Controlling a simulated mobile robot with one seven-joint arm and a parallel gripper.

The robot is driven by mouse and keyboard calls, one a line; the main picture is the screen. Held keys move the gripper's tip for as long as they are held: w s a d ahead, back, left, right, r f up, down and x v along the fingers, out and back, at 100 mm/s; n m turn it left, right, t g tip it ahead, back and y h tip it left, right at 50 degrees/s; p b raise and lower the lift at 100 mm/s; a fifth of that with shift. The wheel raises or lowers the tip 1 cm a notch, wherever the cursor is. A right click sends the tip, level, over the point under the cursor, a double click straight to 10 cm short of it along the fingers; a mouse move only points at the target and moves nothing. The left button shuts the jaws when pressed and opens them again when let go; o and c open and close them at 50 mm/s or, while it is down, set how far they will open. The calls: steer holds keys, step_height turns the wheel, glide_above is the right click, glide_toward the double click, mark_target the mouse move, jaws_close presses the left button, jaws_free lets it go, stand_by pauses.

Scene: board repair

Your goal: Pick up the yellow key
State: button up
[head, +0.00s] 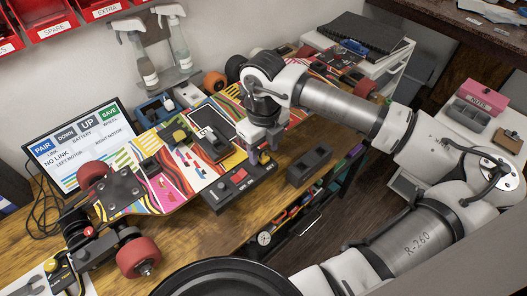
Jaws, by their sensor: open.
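I cannot pick out the yellow key for certain. A small yellow and black piece (179,135) lies on the brightly striped skateboard deck (205,115), left of my gripper. Another small yellow part (52,265) shows at the lower left, by the front wheels. My gripper (259,157) points down over the near edge of the deck, just above a black control box (237,183) with red buttons. It is open, and I see nothing held in it. A small orange spot shows beside the fingertips; I cannot tell what it is.
A monitor (75,140) stands behind the deck at left. Spray bottles (140,60) and red bins (45,15) are on the wall. A dark block (305,170) lies at the bench's right edge. Red wheels (137,257) stick up at lower left. Bare wood (195,235) is free in front.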

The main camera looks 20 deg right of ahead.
mark_target(264, 150)
steer(key=shift+f, duration=0.5)
jaws_close()
steer(key=shift+r, duration=0.1)
step_height(264, 150, up, 20)
steer(key=b, duration=0.3)
